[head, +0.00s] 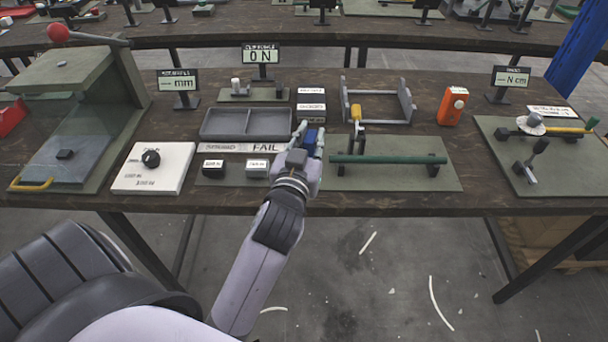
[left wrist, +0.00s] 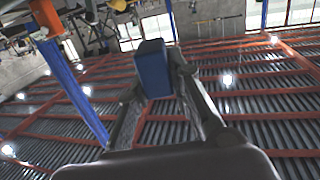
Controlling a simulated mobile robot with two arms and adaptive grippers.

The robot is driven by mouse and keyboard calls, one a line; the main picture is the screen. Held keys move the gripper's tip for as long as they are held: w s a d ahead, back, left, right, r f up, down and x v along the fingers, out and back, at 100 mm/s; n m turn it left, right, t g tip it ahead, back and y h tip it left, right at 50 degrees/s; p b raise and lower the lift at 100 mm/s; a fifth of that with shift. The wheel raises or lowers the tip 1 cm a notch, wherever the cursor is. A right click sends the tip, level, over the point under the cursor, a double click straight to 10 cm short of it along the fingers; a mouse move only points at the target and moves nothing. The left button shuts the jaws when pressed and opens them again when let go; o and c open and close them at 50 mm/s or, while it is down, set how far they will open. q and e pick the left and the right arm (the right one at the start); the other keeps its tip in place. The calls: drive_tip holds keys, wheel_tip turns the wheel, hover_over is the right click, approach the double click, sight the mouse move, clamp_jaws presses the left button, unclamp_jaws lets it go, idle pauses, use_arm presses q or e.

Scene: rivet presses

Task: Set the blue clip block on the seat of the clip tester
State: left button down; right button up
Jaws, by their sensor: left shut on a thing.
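The blue clip block (head: 310,138) is held between the fingers of my left gripper (head: 307,141), above the front middle of the bench. In the left wrist view the block (left wrist: 153,70) stands up between the two fingertips of the left gripper (left wrist: 157,82), with fingers on both sides. A small green plate (head: 262,95) with a pale post stands behind the grey tray, under a display reading 0 N (head: 262,56); it looks like the clip tester, but its seat is too small to make out. The block is apart from it, nearer and to the right. My right gripper is out of view.
A grey divided tray (head: 246,136) lies between the gripper and the green plate. White-labelled boxes (head: 311,105) stand right of the plate. A grey frame (head: 405,103) and a green bar fixture (head: 388,159) are at right. A FAIL strip (head: 266,148) lies in front of the tray.

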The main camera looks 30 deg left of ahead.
use_arm(q)
drive_tip(key=w+a+r+n+g+y, duration=0.1)
drive_tip(key=w+a+r+n+y, duration=0.1)
drive_tip(key=a+r, duration=0.3)
drive_tip(key=shift+w+a+r+n+g+y, duration=0.3)
drive_tip(key=shift+w+r+y, duration=0.15)
drive_tip(key=shift+y, duration=0.35)
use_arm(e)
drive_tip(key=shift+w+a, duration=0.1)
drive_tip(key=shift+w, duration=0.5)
use_arm(q)
wheel_tip(320, 180, down, 16)
drive_tip(key=shift+d+r+b, duration=0.1)
drive_tip(key=shift+r+b, duration=0.1)
drive_tip(key=shift+b, duration=1)
drive_tip(key=shift+f+b, duration=0.5)
drive_tip(key=shift+f, duration=1.45)
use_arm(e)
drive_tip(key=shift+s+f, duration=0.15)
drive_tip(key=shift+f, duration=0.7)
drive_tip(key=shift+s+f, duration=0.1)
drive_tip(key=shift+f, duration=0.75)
use_arm(q)
drive_tip(key=shift+f, duration=0.1)
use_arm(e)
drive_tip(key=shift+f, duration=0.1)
